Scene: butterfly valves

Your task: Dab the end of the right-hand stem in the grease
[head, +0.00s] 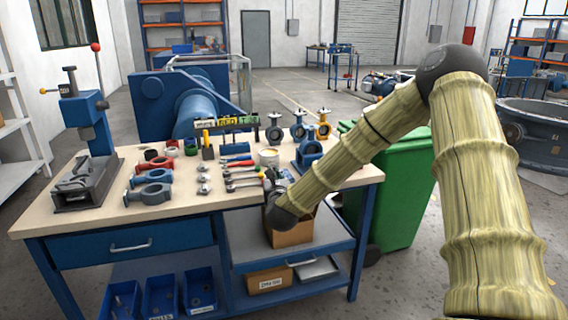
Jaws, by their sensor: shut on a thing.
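A small pale tin (268,157), which looks like the grease pot, stands on the workbench (110,220) near its right part. My gripper (271,181) is low at the bench's front edge, just in front of the tin and small in view. It is shut on a slim thing, taken as the right-hand stem, whose shape is mostly hidden by my wrist and the clutter behind. I cannot tell whether its end touches the grease.
Wrenches (241,180) lie left of my gripper. A blue valve body (308,154) stands to its right. A cardboard box (292,232) sits below my wrist. A press (86,150) stands at the bench's left; a green bin (400,190) is to the right.

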